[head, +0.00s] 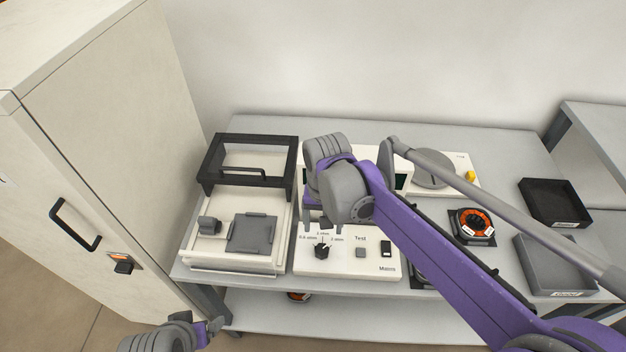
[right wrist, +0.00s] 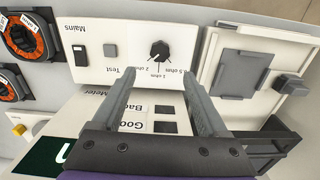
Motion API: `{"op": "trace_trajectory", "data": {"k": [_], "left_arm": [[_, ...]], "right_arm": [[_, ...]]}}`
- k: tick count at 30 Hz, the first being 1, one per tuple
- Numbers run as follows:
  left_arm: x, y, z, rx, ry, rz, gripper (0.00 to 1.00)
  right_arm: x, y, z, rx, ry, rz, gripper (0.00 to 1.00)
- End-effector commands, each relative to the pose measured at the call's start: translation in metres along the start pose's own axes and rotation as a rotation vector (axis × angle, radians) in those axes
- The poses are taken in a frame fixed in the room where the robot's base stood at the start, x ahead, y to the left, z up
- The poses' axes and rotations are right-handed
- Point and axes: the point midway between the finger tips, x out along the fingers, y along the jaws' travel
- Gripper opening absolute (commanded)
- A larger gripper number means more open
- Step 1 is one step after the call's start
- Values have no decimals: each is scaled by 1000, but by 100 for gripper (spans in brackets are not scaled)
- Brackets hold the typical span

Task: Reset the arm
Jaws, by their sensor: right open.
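My right arm, purple and grey, reaches in from the lower right in the head view. Its gripper (head: 322,214) hangs above the white meter box (head: 345,262), near the dark range knob (head: 322,251). In the right wrist view my right gripper (right wrist: 155,85) has its two grey fingers apart with nothing between them. The Test button, Mains switch and knob (right wrist: 160,50) of the meter show just beyond the fingertips. At the bottom left of the head view, part of my left arm (head: 172,335) shows; whether its gripper is open or shut cannot be made out.
A white fixture with a raised black-framed cover (head: 250,140) stands left of the meter. A tall cabinet (head: 120,130) stands at the left.

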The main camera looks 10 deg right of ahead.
Motion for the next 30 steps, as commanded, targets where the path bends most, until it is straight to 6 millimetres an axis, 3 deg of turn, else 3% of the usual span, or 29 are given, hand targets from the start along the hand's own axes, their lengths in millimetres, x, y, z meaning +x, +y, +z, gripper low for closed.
{"op": "trace_trajectory", "data": {"k": [8, 15, 21, 30], "left_arm": [[-2, 0, -2, 0, 1, 0, 86], [-20, 0, -15, 0, 10, 0, 86], [-35, 0, -28, 0, 19, 0, 86], [-44, 0, -36, 0, 26, 0, 86]], "right_arm": [[-4, 6, 5, -10, 17, -8, 76], [-24, 48, 50, -108, 170, -58, 76], [-23, 83, 92, -212, 338, -77, 76], [-10, 103, 118, -287, 464, -70, 76]]}}
